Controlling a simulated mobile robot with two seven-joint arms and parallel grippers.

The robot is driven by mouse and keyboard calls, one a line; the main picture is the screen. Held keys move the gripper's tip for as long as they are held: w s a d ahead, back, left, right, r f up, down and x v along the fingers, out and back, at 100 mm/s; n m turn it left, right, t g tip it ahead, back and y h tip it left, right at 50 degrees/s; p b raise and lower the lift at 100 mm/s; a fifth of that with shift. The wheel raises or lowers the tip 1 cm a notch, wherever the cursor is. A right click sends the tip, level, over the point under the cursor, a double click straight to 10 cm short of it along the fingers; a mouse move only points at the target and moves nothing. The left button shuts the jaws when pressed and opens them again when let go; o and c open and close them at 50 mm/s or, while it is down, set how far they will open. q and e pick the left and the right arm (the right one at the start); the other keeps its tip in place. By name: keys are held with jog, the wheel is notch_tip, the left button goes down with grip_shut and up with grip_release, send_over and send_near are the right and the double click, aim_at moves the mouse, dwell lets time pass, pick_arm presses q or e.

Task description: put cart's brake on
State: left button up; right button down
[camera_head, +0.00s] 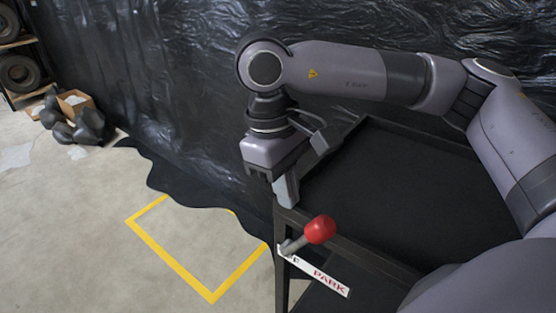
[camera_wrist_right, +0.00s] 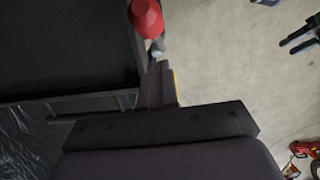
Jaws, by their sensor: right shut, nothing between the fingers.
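The black cart (camera_head: 400,185) stands at the right in the head view, under my right arm. Its brake lever has a red knob (camera_head: 320,229) on a short grey stalk (camera_head: 293,245) at the cart's near left corner. A white label (camera_head: 322,276) below reads PARK at its right end; the stalk is at the label's left end, tilted right. My right gripper (camera_head: 287,195) is shut and empty, pointing down at the cart's corner just behind the lever. In the wrist view the red knob (camera_wrist_right: 147,18) is just beyond the fingertips (camera_wrist_right: 156,66).
A yellow floor outline (camera_head: 178,266) lies left of the cart on open concrete. Black plastic sheeting (camera_head: 170,80) hangs behind. Dark lumps (camera_head: 85,125), a cardboard box (camera_head: 73,102) and a tyre shelf (camera_head: 18,70) are far left. Dark prongs (camera_wrist_right: 300,38) show in the wrist view.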

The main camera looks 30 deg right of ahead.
jog(key=shift+s+d+f, duration=0.35)
jog(key=shift+s+d, duration=0.05)
jog(key=shift+s, duration=0.2)
jog(key=shift+s+d+f, duration=0.3)
jog(key=shift+s+d, duration=0.05)
jog(key=shift+s, duration=0.2)
